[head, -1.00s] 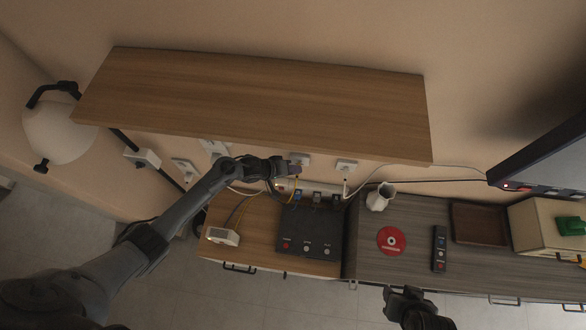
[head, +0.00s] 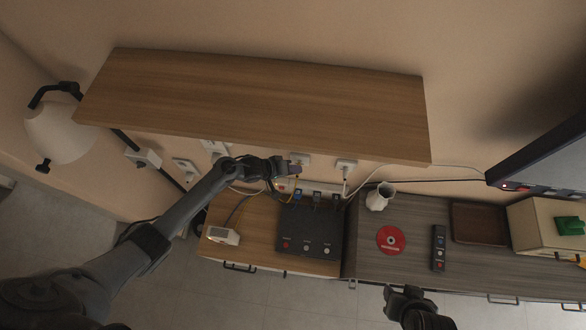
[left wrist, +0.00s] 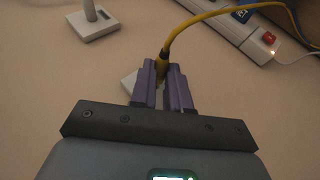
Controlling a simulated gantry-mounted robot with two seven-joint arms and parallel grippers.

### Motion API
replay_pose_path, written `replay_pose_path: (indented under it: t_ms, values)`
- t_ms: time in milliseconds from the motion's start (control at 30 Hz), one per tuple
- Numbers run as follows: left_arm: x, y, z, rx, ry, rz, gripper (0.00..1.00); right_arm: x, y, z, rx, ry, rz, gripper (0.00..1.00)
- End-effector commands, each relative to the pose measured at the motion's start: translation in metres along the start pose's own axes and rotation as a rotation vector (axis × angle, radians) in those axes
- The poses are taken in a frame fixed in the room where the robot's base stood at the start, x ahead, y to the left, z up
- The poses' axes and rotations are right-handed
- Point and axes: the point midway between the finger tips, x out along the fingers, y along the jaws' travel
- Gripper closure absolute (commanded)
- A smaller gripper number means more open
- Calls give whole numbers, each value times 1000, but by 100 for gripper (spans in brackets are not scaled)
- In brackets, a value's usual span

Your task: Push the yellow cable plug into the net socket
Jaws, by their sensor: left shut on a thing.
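My left gripper (head: 296,167) is at the wall below the wooden shelf, by a white wall socket (head: 303,158). In the left wrist view its purple fingers (left wrist: 162,88) are shut on the yellow cable plug (left wrist: 162,76). The yellow cable (left wrist: 185,24) arcs up and right from it. A pale socket plate (left wrist: 129,82) shows behind the fingers, mostly hidden. I cannot tell whether the plug tip is inside it. My right gripper (head: 405,292) is low in front of the grey cabinet, far from the plug; its jaw gap is unclear.
The wooden shelf (head: 260,105) juts out above the sockets. A black box (head: 310,232) with cables stands below, beside a small white device (head: 223,236). A power strip (left wrist: 252,38) lies close to the right. A white vase (head: 379,197) stands on the grey cabinet.

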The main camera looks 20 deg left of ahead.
Motion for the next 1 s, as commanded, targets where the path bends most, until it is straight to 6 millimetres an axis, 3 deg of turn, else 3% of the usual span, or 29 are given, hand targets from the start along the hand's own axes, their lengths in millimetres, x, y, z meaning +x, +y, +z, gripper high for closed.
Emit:
replay_pose_path:
  t_ms: [1000]
  values:
    - [4,0,-10,1,0,1,100,4,-2,1,9,1,-8,57]
